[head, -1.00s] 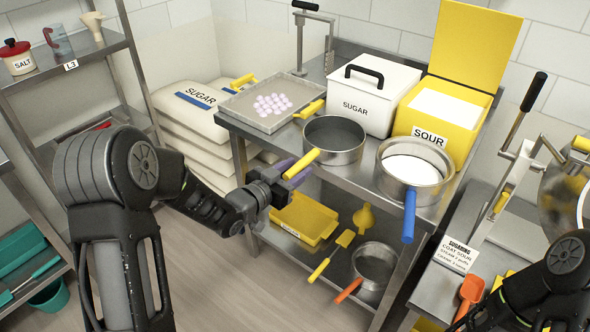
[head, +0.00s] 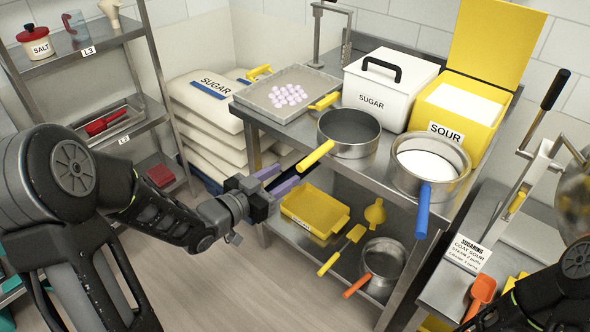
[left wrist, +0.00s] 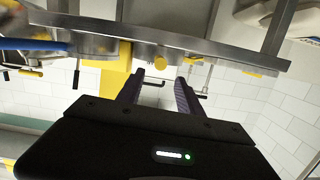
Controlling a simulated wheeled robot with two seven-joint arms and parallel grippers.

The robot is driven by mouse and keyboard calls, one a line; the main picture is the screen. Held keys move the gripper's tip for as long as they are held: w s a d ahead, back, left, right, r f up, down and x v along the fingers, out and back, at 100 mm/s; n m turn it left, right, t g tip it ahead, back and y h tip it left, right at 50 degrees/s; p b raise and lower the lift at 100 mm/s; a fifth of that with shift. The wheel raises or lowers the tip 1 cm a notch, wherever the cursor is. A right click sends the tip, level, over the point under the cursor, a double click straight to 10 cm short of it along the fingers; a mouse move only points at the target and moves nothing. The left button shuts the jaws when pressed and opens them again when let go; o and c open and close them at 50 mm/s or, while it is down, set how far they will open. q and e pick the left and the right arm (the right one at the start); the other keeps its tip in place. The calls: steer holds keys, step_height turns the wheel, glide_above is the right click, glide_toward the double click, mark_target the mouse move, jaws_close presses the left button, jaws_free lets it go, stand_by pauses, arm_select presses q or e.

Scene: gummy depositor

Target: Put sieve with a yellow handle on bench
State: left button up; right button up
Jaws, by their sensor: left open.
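The sieve with a yellow handle (head: 347,135) is a round metal pan resting on the steel bench (head: 300,128). Its handle (head: 316,156) sticks out over the bench's front edge toward my left gripper. My left gripper (head: 291,177) is open and empty, just left of and below the handle's end. In the left wrist view the round yellow handle end (left wrist: 160,62) appears between the two purple-grey fingertips (left wrist: 160,78), with the fingers apart from it as far as I can tell. My right arm shows at the lower right; its gripper is out of frame.
A blue-handled sieve (head: 430,167) holding white powder stands right of it. Behind are a sugar bin (head: 385,95), a yellow sour bin (head: 460,112) and a tray of pink sweets (head: 270,105). A lower shelf holds a yellow tray (head: 315,212) and an orange-handled pan (head: 383,262).

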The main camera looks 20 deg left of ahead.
arm_select(q)
steer(key=shift+s+a+r, duration=0.1)
steer(key=shift+s+a, duration=0.1)
steer(key=shift+s, duration=0.5)
stand_by(0.3)
steer(key=s+d+f+n+g+y, duration=0.1)
steer(key=s+d+f+n+g, duration=0.15)
steer(key=f, duration=0.85)
steer(key=s+d+f+n+g+y, duration=0.1)
steer(key=s+d+f+g, duration=0.25)
steer(key=f, duration=0.65)
steer(key=s+d+f+n+g, duration=0.1)
steer(key=s+d+f+g, duration=0.3)
steer(key=s, duration=0.5)
steer(key=s+d+f+n+g, duration=0.2)
steer(key=s+d+f+g, duration=0.2)
steer(key=s+f, duration=0.5)
steer(key=shift+s+d+f+g, duration=0.3)
steer(key=shift+s+d, duration=0.35)
steer(key=shift+d, duration=0.6)
